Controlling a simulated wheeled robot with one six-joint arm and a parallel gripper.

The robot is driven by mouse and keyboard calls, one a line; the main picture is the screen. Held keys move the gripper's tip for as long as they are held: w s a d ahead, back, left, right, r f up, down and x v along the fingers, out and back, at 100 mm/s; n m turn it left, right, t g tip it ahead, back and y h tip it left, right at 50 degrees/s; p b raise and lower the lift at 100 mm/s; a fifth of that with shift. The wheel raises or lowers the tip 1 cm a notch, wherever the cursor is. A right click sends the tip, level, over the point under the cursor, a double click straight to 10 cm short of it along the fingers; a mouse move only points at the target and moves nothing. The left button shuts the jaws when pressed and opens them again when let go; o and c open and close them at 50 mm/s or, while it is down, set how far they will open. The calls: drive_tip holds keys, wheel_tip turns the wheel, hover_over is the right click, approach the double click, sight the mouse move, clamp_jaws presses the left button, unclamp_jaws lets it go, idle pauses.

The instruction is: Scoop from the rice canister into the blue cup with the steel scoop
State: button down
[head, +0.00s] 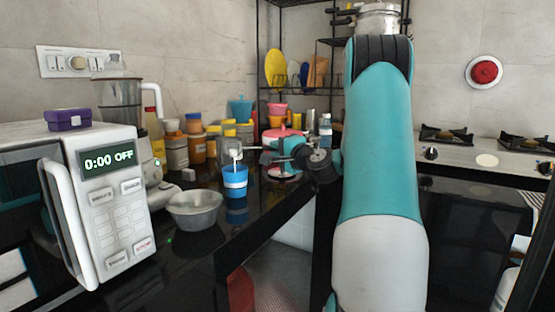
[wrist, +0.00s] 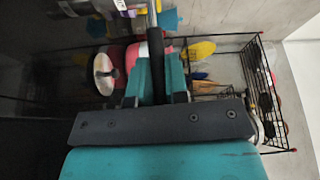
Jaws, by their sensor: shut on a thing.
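The blue cup (head: 235,182) stands on the black counter in the head view, right of a metal bowl. My gripper (head: 268,154) is just right of the cup and above it, shut on the steel scoop. In the wrist view, my gripper (wrist: 156,88) has its teal fingers closed on the scoop's dark handle (wrist: 158,62). The scoop's head (head: 235,149) is over the cup's mouth; a pale streak shows between them, too small to tell if it is rice. I cannot tell which canister holds the rice.
A metal bowl (head: 195,208) and a microwave (head: 105,200) stand left of the cup. Several jars (head: 176,150) and a blender (head: 122,100) line the wall. A black wire rack (head: 300,60) stands behind. A stove (head: 465,148) is at the right.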

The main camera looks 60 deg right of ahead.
drive_tip(key=shift+s+a+f+n+t+b, duration=0.15)
drive_tip(key=shift+f+n+t+b, duration=0.65)
drive_tip(key=shift+b, duration=2.8)
drive_tip(key=shift+r+m+p, duration=0.3)
drive_tip(key=shift+r+p, duration=0.05)
drive_tip(key=shift+r, duration=0.1)
drive_tip(key=shift+r+p, duration=0.15)
drive_tip(key=shift+p, duration=0.35)
drive_tip(key=g+p, duration=0.1)
drive_tip(key=p, duration=0.3)
drive_tip(key=shift+r+m, duration=0.3)
drive_tip(key=shift+r, duration=0.05)
drive_tip(key=p, duration=0.3)
drive_tip(key=shift+w+d+r+g, duration=0.15)
drive_tip(key=shift+w+d+g, duration=0.1)
drive_tip(key=shift+w+g, duration=0.05)
drive_tip(key=g+p, duration=0.1)
drive_tip(key=p, duration=0.3)
drive_tip(key=m+g+p, duration=0.1)
drive_tip(key=p, duration=0.3)
drive_tip(key=r+g+y+p, duration=0.1)
drive_tip(key=p, duration=0.4)
drive_tip(key=shift+w+d+m, duration=0.3)
drive_tip(key=shift+w, duration=0.05)
drive_tip(key=p, duration=0.3)
drive_tip(key=shift+d+r+g+y, duration=0.1)
drive_tip(key=shift+r+g+y, duration=0.1)
drive_tip(key=shift+g+y, duration=0.15)
